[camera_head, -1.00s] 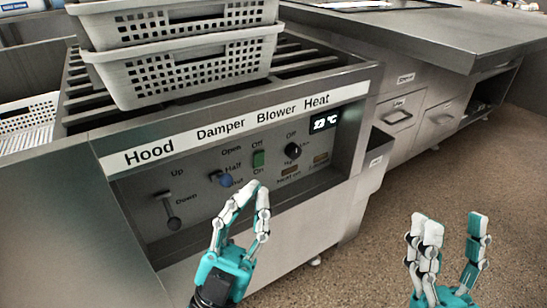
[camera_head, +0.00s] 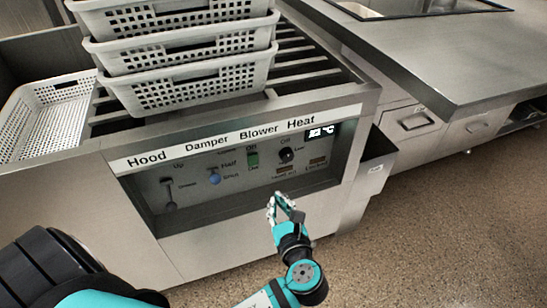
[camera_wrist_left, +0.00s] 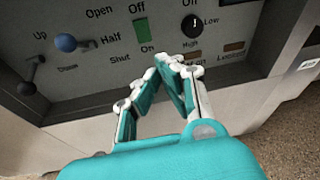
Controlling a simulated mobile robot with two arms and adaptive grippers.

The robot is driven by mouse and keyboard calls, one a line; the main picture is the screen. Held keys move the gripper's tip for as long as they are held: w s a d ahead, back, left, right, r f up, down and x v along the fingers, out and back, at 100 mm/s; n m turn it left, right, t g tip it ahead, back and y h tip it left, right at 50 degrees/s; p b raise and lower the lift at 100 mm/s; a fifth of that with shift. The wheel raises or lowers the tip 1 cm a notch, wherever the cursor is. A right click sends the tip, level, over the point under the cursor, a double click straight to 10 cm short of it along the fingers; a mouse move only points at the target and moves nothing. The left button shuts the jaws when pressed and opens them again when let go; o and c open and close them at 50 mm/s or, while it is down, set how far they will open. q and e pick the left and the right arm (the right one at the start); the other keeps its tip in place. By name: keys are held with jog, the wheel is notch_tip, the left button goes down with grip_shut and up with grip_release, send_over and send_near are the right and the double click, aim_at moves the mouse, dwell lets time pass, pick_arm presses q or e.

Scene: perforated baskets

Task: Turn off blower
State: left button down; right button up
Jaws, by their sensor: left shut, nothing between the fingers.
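The blower switch (camera_head: 252,160) is a small green rocker under the Blower label on the panel, with Off above it and On below. It also shows in the left wrist view (camera_wrist_left: 141,30). I cannot tell which way it is tilted. My left gripper (camera_head: 283,203) is shut and empty, its fingertips below and to the right of the switch, apart from it. In the left wrist view the fingertips (camera_wrist_left: 170,62) point up toward the panel, just below the On label. My right gripper is out of view.
The heat knob (camera_head: 286,155) sits right of the switch. The blue damper knob (camera_head: 214,177) and hood lever (camera_head: 169,193) sit left. The panel is recessed under a ledge (camera_head: 235,136). Stacked white baskets (camera_head: 190,90) stand above. The floor at right is clear.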

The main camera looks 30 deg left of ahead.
pick_arm(q)
jog(key=shift+s+a+r+g+y, duration=0.4)
jog(key=shift+s+r+y, duration=0.15)
jog(key=shift+y, duration=0.15)
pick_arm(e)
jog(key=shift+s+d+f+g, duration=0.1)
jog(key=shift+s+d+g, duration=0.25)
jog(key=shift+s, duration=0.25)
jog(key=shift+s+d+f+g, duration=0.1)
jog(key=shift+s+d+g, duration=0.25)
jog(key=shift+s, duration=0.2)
pick_arm(q)
jog(key=b, duration=0.2)
send_near(253, 161)
jog(key=f, duration=0.2)
jog(key=w+a, duration=0.2)
jog(key=w+a+b, duration=0.1)
jog(key=a, duration=0.1)
jog(key=shift+w+a+r, duration=0.1)
jog(key=shift+w+r, duration=0.15)
jog(key=shift+w, duration=0.1)
jog(key=shift+w+a+r, duration=0.1)
jog(key=shift+w+a, duration=0.2)
jog(key=shift+a, duration=0.05)
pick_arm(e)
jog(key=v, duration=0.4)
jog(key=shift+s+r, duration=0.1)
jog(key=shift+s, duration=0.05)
